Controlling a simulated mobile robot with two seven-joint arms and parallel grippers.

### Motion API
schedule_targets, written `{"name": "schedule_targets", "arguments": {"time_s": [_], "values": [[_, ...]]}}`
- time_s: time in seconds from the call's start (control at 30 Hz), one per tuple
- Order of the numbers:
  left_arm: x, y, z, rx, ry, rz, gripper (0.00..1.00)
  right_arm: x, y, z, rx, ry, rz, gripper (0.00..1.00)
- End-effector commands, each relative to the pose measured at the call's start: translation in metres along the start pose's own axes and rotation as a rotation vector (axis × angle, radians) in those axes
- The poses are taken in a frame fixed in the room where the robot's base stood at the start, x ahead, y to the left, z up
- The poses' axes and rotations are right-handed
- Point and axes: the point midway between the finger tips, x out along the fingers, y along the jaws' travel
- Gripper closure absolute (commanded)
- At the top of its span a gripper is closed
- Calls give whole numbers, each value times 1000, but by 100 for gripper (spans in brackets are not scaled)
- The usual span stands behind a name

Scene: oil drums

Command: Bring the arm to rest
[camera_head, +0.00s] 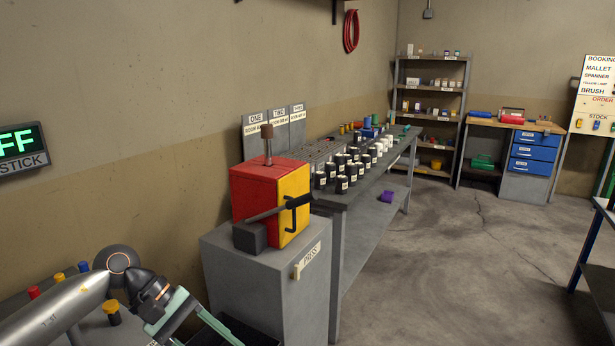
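My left gripper (196,322), with pale teal parts, is low in the picture, left of the grey press cabinet (254,283). Its fingertips run toward the bottom edge, so I cannot tell whether it is open or shut, and I see nothing held in it. My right arm and gripper are not in view.
A red and yellow press (268,196) with a dark lever stands on the cabinet. Behind it, a long grey bench (378,186) holds several dark and white canisters. Small coloured pieces, including a yellow-topped one (111,309), stand near my arm. The floor (450,260) at the centre right is clear.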

Motion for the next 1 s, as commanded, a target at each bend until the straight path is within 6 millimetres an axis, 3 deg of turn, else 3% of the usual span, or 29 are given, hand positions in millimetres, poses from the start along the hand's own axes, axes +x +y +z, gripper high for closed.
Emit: {"name": "schedule_targets", "arguments": {"time_s": [0.03, 0.1, 0.23, 0.37, 0.47, 0.57, 0.67, 0.77, 0.8, 0.87, 1.0], "values": [[27, 6, 18, -97, -111, 65, 44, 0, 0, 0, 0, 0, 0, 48], [51, 19, 40, -253, -257, 157, 44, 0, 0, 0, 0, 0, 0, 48], [77, 41, 74, -591, -541, 303, 44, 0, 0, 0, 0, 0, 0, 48], [86, 57, 86, -984, -837, 409, 44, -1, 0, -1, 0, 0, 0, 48], [87, 62, 79, -1312, -1068, 468, 44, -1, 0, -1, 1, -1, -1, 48], [89, 56, 58, -1657, -1302, 511, 44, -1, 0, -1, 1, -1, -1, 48], [96, 36, 27, -2011, -1541, 541, 44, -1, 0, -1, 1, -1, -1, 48], [110, 0, -6, -2366, -1787, 563, 44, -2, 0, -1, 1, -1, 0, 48], [118, -19, -19, 2430, 1831, -555, 44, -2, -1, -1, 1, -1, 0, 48], [132, -52, -35, 2231, 1681, -482, 44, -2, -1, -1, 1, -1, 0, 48], [170, -141, -56, 1766, 1365, -357, 44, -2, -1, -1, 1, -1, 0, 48]]}}
